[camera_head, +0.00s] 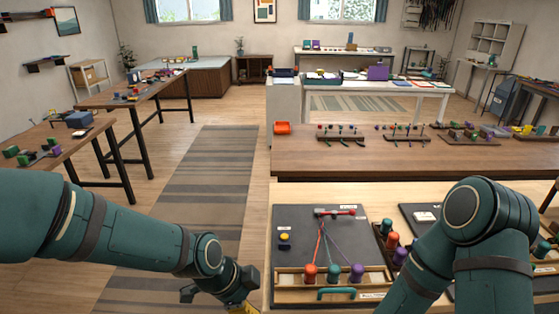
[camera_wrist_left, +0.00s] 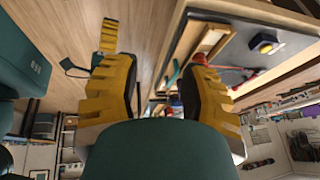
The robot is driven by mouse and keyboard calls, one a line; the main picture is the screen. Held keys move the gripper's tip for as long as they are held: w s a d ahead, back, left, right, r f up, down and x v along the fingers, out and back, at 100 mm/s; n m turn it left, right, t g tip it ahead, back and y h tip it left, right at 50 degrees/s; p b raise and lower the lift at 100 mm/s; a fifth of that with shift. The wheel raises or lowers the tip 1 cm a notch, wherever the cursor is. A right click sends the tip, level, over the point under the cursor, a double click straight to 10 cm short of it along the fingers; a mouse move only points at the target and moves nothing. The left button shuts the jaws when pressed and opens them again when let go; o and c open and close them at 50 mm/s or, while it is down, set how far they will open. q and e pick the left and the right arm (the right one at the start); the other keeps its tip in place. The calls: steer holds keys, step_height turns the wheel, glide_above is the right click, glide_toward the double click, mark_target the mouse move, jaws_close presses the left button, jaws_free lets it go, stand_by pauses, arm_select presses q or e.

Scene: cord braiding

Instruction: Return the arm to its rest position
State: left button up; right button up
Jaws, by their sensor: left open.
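My left arm comes in from the left in the head view, and its gripper (camera_head: 243,306) hangs at the bottom edge, left of the near table and partly cut off. In the left wrist view the yellow fingers of my left gripper (camera_wrist_left: 157,75) are spread apart with nothing between them. My right arm (camera_head: 470,230) is bent at the lower right over the near table; its gripper is out of the picture. The dark braiding board (camera_head: 300,245) lies on the near table, with red, teal and purple cord bobbins (camera_head: 333,272) in a wooden rack at its front.
A striped rug (camera_head: 200,190) covers open floor left of the near table. Side tables (camera_head: 50,150) with coloured items stand farther left.

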arm_select(q)
steer(key=s+a+f+n, duration=0.1)
steer(key=s+f+n, duration=0.2)
steer(key=f+n, duration=0.6)
steer(key=s+a+f+n, duration=0.2)
steer(key=s+f+n, duration=0.1)
steer(key=f+n, duration=0.7)
step_height(320, 180, down, 3)
steer(key=shift+s+a+f+g+y, duration=0.2)
steer(key=shift+s+g+y, duration=0.1)
steer(key=shift+s, duration=0.1)
arm_select(e)
steer(key=shift+w+d, duration=0.1)
steer(key=shift+d, duration=0.1)
arm_select(q)
steer(key=shift+r, duration=0.1)
